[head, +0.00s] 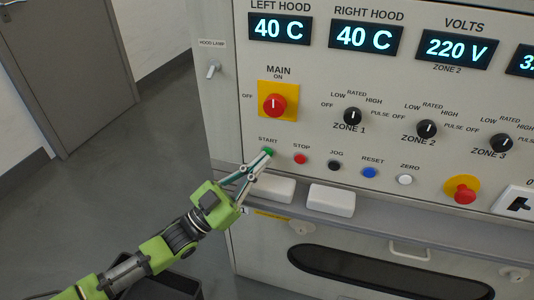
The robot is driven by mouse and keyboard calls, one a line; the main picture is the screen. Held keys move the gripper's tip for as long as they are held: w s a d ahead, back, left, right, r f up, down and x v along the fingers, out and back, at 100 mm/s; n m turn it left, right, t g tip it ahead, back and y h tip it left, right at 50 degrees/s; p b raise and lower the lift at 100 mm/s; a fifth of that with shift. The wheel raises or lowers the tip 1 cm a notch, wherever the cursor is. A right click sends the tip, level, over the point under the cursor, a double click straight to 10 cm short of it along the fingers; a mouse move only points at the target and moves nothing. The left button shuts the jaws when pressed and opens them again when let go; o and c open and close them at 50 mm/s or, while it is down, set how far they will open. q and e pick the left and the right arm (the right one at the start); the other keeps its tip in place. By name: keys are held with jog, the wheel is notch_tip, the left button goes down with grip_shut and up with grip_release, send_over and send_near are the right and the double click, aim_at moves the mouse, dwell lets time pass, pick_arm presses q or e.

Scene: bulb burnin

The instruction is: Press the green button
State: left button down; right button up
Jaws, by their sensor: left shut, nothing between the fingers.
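The green button (267,151) sits under the START label on the grey control panel (318,185), left of the red STOP button (300,159). My left gripper (266,157) is shut and empty. Its fingertips are at the green button's lower edge and overlap part of it; I cannot tell whether they touch it. My right gripper is not in view.
The black JOG (335,166), blue RESET (369,172) and white ZERO (405,180) buttons continue the row to the right. The red MAIN knob (275,105) is above. Two white blocks (331,200) sit on the ledge below. A red mushroom button (465,196) is at right.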

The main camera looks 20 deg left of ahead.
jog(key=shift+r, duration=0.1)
pick_arm(q)
jog(key=shift+w+a+r, duration=0.3)
jog(key=shift+w+r, duration=0.1)
jog(key=shift+w, duration=0.05)
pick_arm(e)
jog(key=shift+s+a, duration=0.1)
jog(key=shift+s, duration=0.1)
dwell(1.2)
pick_arm(q)
jog(key=shift+s+d, duration=0.1)
jog(key=shift+s, duration=0.1)
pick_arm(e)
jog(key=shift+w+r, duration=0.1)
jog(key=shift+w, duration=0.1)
pick_arm(q)
jog(key=shift+f, duration=0.15)
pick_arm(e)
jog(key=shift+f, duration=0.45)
pick_arm(q)
jog(key=shift+s, duration=0.1)
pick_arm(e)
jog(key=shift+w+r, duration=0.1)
